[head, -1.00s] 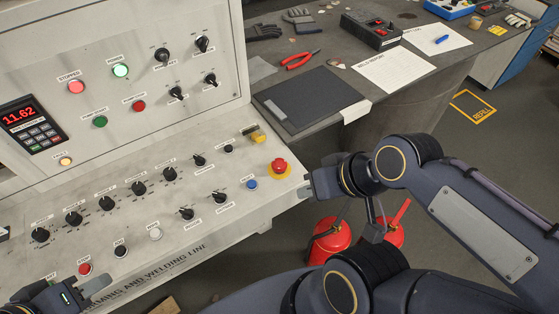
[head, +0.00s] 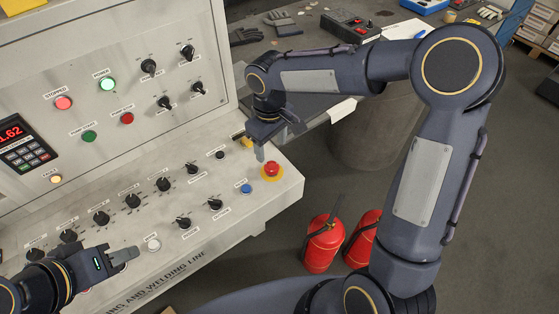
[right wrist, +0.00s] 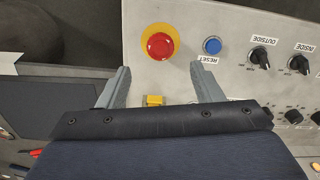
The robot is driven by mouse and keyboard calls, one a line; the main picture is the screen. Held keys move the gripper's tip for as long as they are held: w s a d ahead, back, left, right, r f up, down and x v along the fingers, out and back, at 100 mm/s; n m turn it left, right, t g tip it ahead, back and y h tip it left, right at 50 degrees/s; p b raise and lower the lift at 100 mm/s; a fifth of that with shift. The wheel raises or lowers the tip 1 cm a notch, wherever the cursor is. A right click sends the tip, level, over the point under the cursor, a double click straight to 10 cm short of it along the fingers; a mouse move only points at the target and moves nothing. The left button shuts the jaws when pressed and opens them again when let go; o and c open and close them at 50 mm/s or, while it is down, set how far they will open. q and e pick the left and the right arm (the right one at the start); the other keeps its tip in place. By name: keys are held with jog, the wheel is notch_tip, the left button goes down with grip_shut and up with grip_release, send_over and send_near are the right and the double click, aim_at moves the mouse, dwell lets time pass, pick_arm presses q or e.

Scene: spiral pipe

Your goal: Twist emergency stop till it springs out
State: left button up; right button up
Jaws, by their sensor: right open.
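The emergency stop is a red mushroom button (head: 271,169) on a yellow round base, at the right end of the sloped control panel (head: 215,236). In the right wrist view the red button (right wrist: 159,46) lies ahead of the fingertips, between their lines. My right gripper (head: 262,155) is above the panel, just behind the button, pointing down; its two fingers stand wide apart in the right wrist view (right wrist: 160,72), with nothing between the tips. My left gripper (head: 124,255) is over the panel's front edge at lower left; its jaw gap does not show clearly.
A blue reset button (head: 246,188) and black selector knobs (head: 215,204) are close to the emergency stop. A yellow part (right wrist: 154,101) lies near my right gripper. Red fire extinguishers (head: 322,243) stand on the floor at right. A grey workbench (head: 317,38) is behind.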

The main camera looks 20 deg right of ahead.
aim_at(272, 166)
notch_tip(272, 166, down, 8)
jog(key=shift+r+p, duration=0.2)
jog(key=shift+p, duration=0.15)
jog(key=c, duration=1)
jog(key=shift+f+m+b, duration=0.15)
jog(key=shift+m+b, duration=0.95)
jog(key=shift+b, duration=0.1)
jog(key=shift+m+b, duration=0.85)
jog(key=shift+m, duration=0.25)
jog(key=shift+m+b, duration=0.8)
jog(key=shift+m, duration=0.8)
